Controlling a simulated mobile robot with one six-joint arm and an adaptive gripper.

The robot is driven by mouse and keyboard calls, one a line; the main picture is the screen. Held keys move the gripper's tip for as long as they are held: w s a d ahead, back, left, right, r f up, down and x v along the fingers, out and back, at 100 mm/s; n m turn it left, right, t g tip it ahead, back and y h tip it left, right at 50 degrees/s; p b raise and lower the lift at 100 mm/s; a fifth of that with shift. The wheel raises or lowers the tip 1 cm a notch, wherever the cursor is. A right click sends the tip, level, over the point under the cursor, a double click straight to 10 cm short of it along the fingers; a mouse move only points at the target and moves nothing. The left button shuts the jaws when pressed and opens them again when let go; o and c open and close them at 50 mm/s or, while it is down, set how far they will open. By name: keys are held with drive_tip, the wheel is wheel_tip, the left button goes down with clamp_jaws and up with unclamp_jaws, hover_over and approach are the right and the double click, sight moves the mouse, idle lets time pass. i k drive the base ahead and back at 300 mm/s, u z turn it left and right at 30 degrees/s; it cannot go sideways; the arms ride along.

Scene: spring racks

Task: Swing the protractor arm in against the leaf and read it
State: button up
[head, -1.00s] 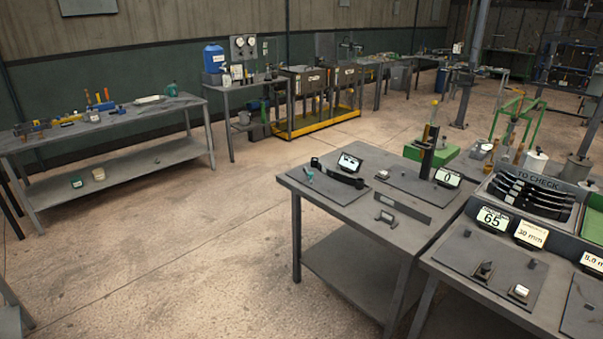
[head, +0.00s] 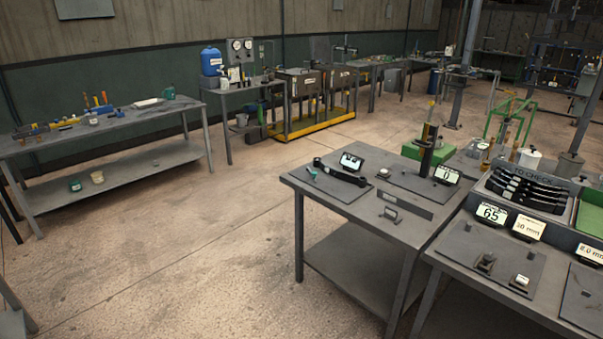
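My gripper is not in view. On the middle bench, a dark plate carries a black bar (head: 345,175) with a round knob at its left end, which may be a leaf. A small teal piece (head: 313,172) lies at the plate's left side, just left of the bar. A small display (head: 351,161) stands behind the bar, its reading too small to make out. I cannot tell which part is the protractor arm, or whether anything touches the bar. More black curved leaves (head: 530,190) lie stacked in a tray marked "TO CHECK" on the right bench.
The middle bench (head: 350,217) also holds a dark upright column (head: 428,152), a second display (head: 446,175) and a handled block (head: 390,214). Open concrete floor (head: 190,260) lies left of the benches.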

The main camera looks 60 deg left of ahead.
sight(314, 175)
drive_tip(key=u, duration=1.95)
drive_tip(key=i, duration=1)
drive_tip(key=k, duration=0.6)
